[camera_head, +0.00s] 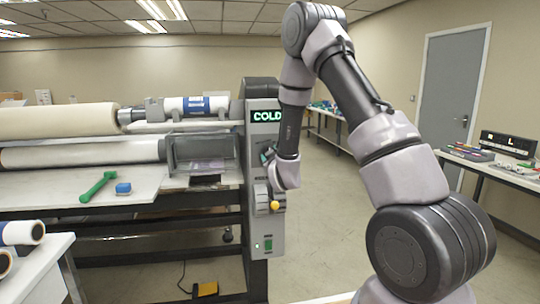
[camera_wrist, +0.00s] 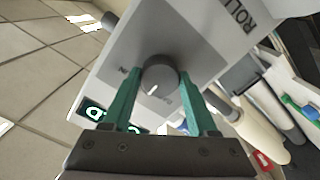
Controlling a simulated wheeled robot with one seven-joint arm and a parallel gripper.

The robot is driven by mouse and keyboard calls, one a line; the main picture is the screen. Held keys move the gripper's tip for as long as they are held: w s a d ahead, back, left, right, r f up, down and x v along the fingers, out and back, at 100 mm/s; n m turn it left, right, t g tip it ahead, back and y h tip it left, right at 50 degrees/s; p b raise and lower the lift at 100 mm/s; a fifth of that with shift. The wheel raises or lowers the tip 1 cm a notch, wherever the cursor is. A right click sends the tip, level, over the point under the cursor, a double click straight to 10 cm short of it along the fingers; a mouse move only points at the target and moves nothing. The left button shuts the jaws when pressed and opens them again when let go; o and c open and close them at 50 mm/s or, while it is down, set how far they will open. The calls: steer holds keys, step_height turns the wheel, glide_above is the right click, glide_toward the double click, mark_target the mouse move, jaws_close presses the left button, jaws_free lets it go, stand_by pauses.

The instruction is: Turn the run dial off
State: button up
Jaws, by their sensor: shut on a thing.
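A dark round dial (camera_wrist: 160,73) with a white pointer mark sits on the grey control panel (camera_wrist: 195,38) in the wrist view. The pointer aims down and slightly left in that picture. Small lettering beside the dial is partly covered and too small to read surely. My gripper (camera_wrist: 160,82) has its green fingers on both sides of the dial and is shut on it. In the head view my gripper (camera_head: 268,156) is at the face of the laminator's end panel (camera_head: 264,220), below the lit COLD display (camera_head: 267,116). The dial is hidden there.
The laminator's rollers (camera_head: 80,152) and bed, with a green tool (camera_head: 98,187) and blue block (camera_head: 123,188), lie left. Open floor lies right of the panel.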

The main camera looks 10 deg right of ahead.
steer(key=o, duration=1.4)
steer(key=s, duration=1.1)
